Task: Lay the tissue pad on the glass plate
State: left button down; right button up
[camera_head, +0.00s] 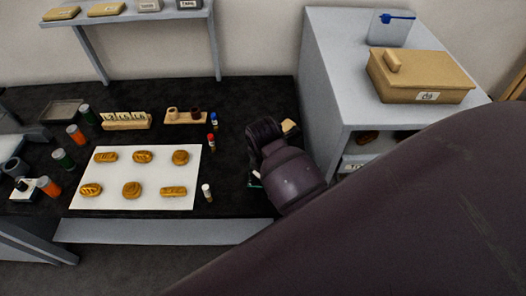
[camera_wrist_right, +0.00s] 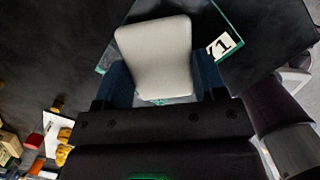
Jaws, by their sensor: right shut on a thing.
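The tissue pad (camera_wrist_right: 155,50) is a pale, flat, round-cornered square in the right wrist view. My right gripper (camera_wrist_right: 163,78) is shut on it, with a blue finger at each side. The glass plate (camera_wrist_right: 222,22) shows as a green-edged sheet behind the pad, with a label reading 1 (camera_wrist_right: 221,45) beside the pad. I cannot tell whether pad and plate touch. In the head view my right wrist hides the pad and most of the plate; only a bit of green edge (camera_head: 254,183) shows. My left gripper is not in view.
On the dark table, a white sheet (camera_head: 150,202) carries several golden loaf-shaped pieces. Small capped vials (camera_head: 207,193), coloured jars (camera_head: 63,158) and a numbered rack (camera_head: 126,122) stand around it. A grey cabinet (camera_head: 325,75) with a tan box (camera_head: 420,80) rises at right.

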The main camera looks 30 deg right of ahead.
jog(key=shift+f, duration=0.1)
jog(key=shift+s+d, duration=0.1)
jog(key=shift+s, duration=0.1)
jog(key=shift+f, duration=0.1)
jog(key=o, duration=0.9)
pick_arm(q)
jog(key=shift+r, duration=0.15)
pick_arm(e)
jog(key=shift+r, duration=0.2)
